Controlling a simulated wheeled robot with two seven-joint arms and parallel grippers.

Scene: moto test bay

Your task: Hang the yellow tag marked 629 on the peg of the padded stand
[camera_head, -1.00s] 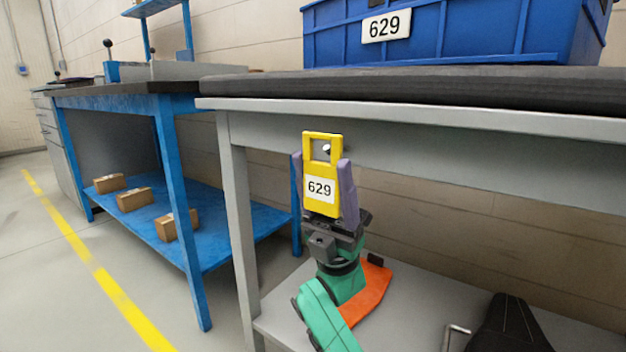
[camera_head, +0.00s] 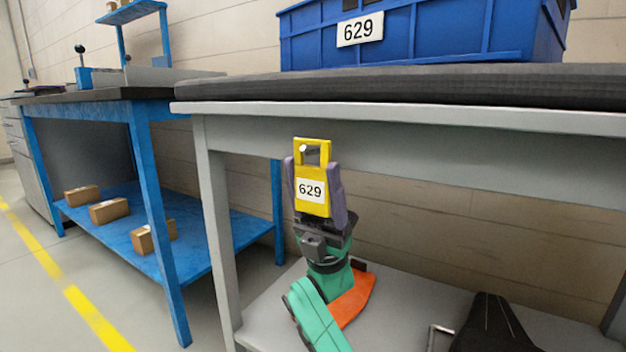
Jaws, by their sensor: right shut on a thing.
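The yellow tag (camera_head: 312,207) has a white label reading 629 and a square window at its top. My right gripper (camera_head: 312,178) is shut on the tag, one finger on each side, and holds it nearly upright, window up. The padded stand (camera_head: 450,131) is a grey bench with a dark padded top; the tag is in front of its front rail. The pale tip of the peg (camera_head: 303,149) shows at the upper left of the tag's window. I cannot tell whether the peg passes through the window or stays behind it. My left gripper is out of view.
A blue crate (camera_head: 430,35) labelled 629 stands on the pad. A blue workbench (camera_head: 150,190) with several cardboard boxes on its lower shelf is at left. A dark object (camera_head: 495,325) lies on the stand's lower shelf. The floor at left is clear.

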